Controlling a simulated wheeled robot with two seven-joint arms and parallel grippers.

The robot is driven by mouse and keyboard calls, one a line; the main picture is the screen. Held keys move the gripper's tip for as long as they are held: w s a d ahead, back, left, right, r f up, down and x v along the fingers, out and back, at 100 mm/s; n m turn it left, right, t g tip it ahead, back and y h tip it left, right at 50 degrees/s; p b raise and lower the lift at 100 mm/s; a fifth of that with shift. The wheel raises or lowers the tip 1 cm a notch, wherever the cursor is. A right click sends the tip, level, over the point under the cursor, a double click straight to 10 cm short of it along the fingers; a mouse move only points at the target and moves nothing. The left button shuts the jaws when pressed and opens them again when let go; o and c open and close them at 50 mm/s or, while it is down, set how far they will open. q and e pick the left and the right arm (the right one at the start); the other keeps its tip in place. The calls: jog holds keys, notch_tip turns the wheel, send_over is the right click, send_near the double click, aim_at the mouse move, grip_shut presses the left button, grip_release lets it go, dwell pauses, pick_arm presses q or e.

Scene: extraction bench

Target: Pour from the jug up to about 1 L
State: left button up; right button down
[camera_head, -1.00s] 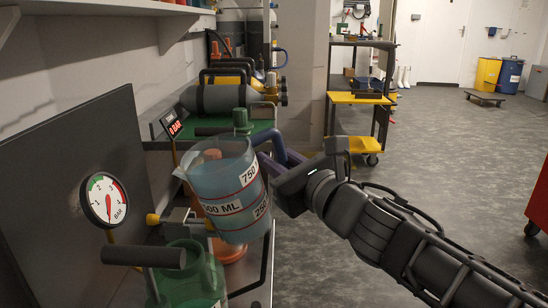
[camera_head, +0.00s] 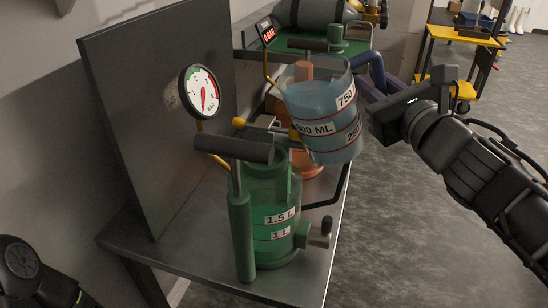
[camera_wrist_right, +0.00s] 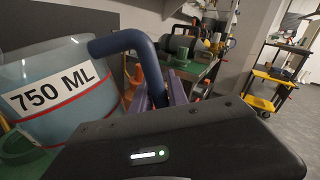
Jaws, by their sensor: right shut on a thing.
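The clear jug (camera_head: 325,112) holds blue liquid and carries labels 750, 500 ML and 250. It is tilted slightly and held in the air above the bench's right edge. My right gripper (camera_head: 372,84) is shut on its blue handle (camera_wrist_right: 117,42); the jug's wall (camera_wrist_right: 62,90) shows at the left in the right wrist view. The green vessel (camera_head: 266,205), marked 1.5 L and 1 L, stands on the bench, in front of and left of the jug. Its inside level cannot be told. Part of my left arm shows at the lower left; its gripper is outside the view.
A pressure gauge (camera_head: 201,92) stands beside a dark upright panel (camera_head: 150,110). A black pump handle (camera_head: 234,149) extends above the green vessel. An orange vessel (camera_head: 306,162) stands behind the jug. A yellow cart (camera_head: 455,45) is at the back right.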

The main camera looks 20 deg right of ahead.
aim_at(377, 52)
jog(key=shift+s+r+n+p, duration=0.1)
jog(key=shift+r+n+p, duration=0.3)
jog(key=shift+r, duration=0.3)
dwell(0.3)
jog(key=shift+r+n+p, duration=0.3)
jog(key=shift+r+p, duration=0.3)
jog(key=shift+p, duration=0.05)
dwell(0.4)
jog(key=shift+a+r+n+p, duration=0.1)
jog(key=shift+r+n+p, duration=0.4)
jog(key=shift+r+p, duration=0.15)
dwell(0.5)
jog(key=shift+r+n+p, duration=0.3)
jog(key=shift+r+p, duration=0.15)
jog(key=shift+r, duration=0.1)
jog(key=shift+a+r, duration=0.1)
jog(key=shift+r, duration=0.05)
dwell(0.8)
